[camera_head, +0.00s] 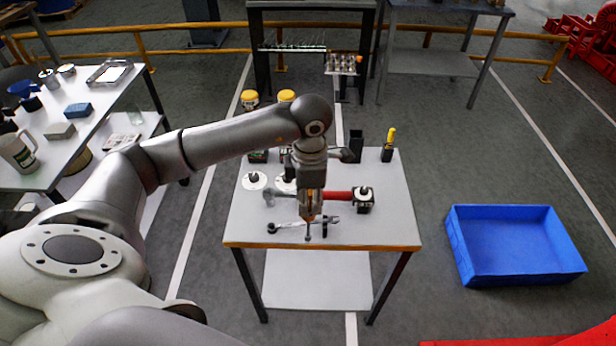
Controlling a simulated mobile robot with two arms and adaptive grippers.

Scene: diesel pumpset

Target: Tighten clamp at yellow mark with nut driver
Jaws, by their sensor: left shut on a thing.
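My left gripper (308,208) hangs pointing down over the front half of the small grey table, shut on what looks like a nut driver. The driver's thin shaft and dark tip (308,237) point straight down near the table's front edge. A red hose-like piece (337,196) lies just behind and right of the gripper, its right end at a dark block with a white top (364,198). The gripper hides part of the hose's left side. I cannot make out the clamp or a yellow mark at this size. My right gripper is not in view.
A wrench-like tool (333,221) lies near the front of the small table (395,228). A blue crate (515,275) is on the floor at right. A cluttered white table (95,118) stands left.

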